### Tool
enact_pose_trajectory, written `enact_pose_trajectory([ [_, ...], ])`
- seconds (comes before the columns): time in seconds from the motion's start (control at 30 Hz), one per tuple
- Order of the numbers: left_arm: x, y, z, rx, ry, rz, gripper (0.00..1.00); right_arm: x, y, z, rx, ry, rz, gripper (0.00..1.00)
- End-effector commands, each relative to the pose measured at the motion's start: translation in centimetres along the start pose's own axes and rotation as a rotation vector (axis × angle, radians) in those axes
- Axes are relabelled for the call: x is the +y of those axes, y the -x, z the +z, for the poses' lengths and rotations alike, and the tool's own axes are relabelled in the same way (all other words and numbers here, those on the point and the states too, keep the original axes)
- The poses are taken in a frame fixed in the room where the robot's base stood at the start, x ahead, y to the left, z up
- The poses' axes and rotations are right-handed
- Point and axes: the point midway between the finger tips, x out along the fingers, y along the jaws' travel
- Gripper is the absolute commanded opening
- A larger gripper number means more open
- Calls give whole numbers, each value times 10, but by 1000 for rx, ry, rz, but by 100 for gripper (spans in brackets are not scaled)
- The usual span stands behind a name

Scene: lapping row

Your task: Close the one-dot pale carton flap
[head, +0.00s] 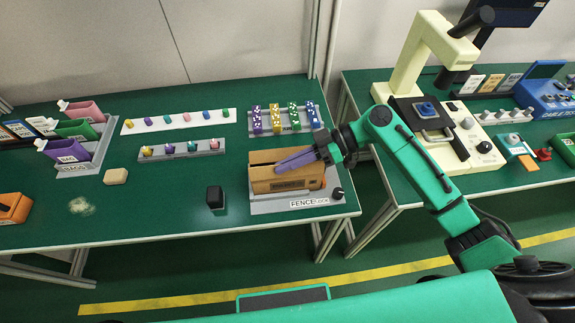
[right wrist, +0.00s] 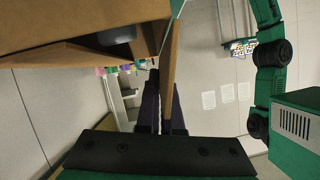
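In the right wrist view the carton's wall (right wrist: 150,12) is at upper left, and a thin brown flap (right wrist: 172,70) stands nearly edge-on at the fingers (right wrist: 163,105). The fingers are close together; I cannot tell whether they grip the flap. No dot mark is readable. My left gripper is out of view.
A black block (head: 214,197) stands left of the carton. Behind are a rack of dotted coloured cards (head: 284,118) and a grey strip of coloured knobs (head: 182,150). A black knob (head: 338,193) sits at the fixture's right. A cream machine (head: 440,110) stands on the right bench.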

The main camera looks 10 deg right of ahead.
Motion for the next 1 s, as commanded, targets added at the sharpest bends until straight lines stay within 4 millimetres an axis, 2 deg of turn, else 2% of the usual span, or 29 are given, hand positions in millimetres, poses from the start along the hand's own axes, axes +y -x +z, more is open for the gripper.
enact_pose_trajectory([
  [0.27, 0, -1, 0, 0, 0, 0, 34, 3, 0, 0, 1, -72, -30, 0],
  [0.67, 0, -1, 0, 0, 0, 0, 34, 3, 0, 0, 1, -78, -33, 0],
  [0.73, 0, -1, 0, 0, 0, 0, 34, 3, 0, 0, 1, -78, -33, 26],
  [0.77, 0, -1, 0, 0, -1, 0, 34, 3, 0, 0, 1, -78, -32, 34],
  [1.0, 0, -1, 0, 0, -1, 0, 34, 3, 0, 0, 1, -78, -32, 34],
])
